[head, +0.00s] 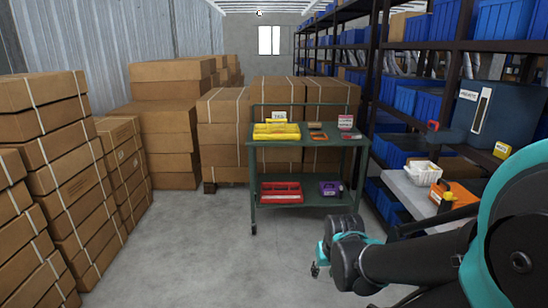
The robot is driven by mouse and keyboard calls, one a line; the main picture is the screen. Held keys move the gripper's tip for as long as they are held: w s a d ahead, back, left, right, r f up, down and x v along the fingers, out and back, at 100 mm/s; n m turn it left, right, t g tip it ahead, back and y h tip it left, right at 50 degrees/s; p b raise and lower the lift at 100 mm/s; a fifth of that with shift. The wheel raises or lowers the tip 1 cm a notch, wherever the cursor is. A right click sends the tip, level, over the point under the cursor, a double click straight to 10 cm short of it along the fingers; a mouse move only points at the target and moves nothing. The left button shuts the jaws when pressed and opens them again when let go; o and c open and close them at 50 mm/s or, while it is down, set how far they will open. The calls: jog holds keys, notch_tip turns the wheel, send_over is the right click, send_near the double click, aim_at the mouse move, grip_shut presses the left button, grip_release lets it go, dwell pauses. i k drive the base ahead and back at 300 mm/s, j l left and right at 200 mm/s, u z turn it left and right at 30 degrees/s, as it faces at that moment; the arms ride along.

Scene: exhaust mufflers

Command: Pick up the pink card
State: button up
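A green two-shelf cart (260,158) stands ahead of me near the middle. At the right of its top shelf a small upright card (345,122) looks whitish with a reddish-pink part. It is too small to tell whether this is the pink card. Small flat orange and dark items (317,131) lie to its left. My gripper (316,269) hangs in front of the cart's lower right side, below shelf height and apart from everything. Its fingertips are small and dark, so its opening cannot be told. It seems to hold nothing.
A yellow case (276,131) is on the top shelf. A red case (281,192) and purple item (330,188) are on the lower shelf. Stacked cartons (165,125) line the left and back. Shelving (455,45) and a side table (404,190) bound the right. Floor (180,245) left of the cart is clear.

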aim_at(345, 122)
jog(key=i, duration=1.85)
